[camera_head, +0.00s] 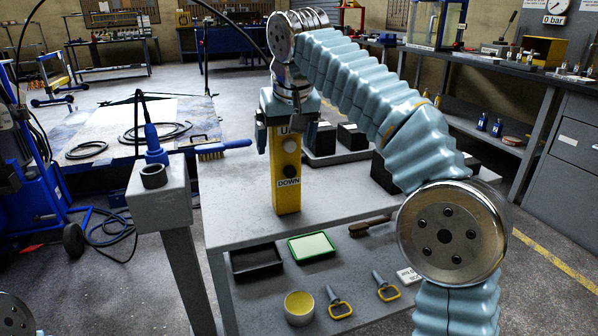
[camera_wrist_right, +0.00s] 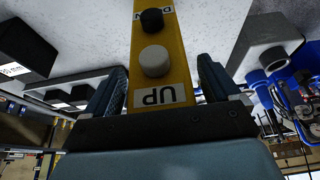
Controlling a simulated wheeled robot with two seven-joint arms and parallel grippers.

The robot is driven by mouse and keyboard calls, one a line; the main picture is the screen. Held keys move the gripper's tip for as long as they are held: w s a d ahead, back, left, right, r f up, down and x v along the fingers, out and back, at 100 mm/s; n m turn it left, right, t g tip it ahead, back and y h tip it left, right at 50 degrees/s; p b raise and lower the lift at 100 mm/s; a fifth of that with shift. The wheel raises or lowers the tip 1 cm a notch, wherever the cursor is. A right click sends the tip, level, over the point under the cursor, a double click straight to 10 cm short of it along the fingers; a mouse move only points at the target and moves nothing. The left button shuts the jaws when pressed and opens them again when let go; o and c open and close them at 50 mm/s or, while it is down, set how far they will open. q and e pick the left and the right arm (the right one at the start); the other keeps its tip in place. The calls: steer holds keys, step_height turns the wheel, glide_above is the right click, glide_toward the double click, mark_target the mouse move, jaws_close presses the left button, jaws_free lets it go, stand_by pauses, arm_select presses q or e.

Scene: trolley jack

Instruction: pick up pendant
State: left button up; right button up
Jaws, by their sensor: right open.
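In the right wrist view the pendant (camera_wrist_right: 157,95) shows upside down, with a black and a white button. My right gripper (camera_head: 289,125) is at the pendant's upper end, with one finger on either side. In the wrist view the right gripper (camera_wrist_right: 160,85) is open around the pendant, with a visible gap at the right finger; contact on the left cannot be told. My left gripper is not in view.

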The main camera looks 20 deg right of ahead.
steer(key=shift+a, duration=0.1)
steer(key=shift+c, duration=0.4)
jaws_close()
